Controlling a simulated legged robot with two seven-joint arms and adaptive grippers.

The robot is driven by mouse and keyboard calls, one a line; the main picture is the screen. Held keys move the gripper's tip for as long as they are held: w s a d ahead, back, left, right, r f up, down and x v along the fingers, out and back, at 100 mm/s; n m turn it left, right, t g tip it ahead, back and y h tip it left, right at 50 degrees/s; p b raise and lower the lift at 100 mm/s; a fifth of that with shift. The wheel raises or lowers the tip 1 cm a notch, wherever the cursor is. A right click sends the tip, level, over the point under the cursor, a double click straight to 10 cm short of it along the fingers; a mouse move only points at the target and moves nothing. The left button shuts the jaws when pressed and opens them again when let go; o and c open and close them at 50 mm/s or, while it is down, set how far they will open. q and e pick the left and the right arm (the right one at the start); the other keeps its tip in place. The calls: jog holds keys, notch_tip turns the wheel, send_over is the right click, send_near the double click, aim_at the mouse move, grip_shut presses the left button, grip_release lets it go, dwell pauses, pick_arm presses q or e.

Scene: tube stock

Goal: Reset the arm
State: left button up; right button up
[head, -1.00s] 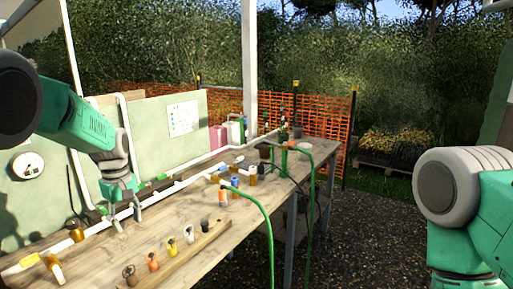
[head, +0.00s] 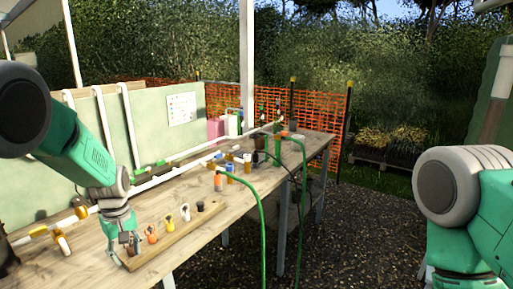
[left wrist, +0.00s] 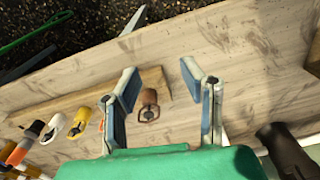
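My left gripper (head: 128,238) hangs over the near end of a wooden strip on the bench, pointing down. In the left wrist view my left gripper (left wrist: 160,88) has its two fingers spread apart with nothing gripped. A brown ring-shaped clip (left wrist: 149,106) stands on the strip and shows between the fingers, closer to the left one. In the head view this clip is largely hidden by the gripper. My right arm shows at the right edge of the head view, but its gripper is out of sight.
The wooden strip (head: 180,236) holds an orange clip (head: 152,234), a yellow one (head: 169,222), a white one (head: 185,212) and a dark one (head: 200,206). White pipes (head: 160,181) run along the bench (head: 90,258). A green hose (head: 262,215) hangs over the front edge.

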pick_arm(q)
jog(key=s+d+f+m+b, duration=0.2)
jog(key=s+f+m+b, duration=0.1)
jog(key=s+f, duration=0.75)
jog(key=s+d+f+m+b, duration=0.2)
jog(key=s+f+b, duration=0.1)
jog(key=s+f, duration=0.8)
jog(key=s+d+f+m+b, duration=0.1)
jog(key=s+f+m+b, duration=0.1)
jog(key=s, duration=0.6)
jog(key=s+f+m+b, duration=0.2)
jog(key=s+f+m, duration=0.1)
jog(key=s, duration=0.6)
jog(key=shift+s+d+f+t, duration=0.2)
jog(key=shift+d+f+t, duration=0.15)
jog(key=shift+f, duration=0.1)
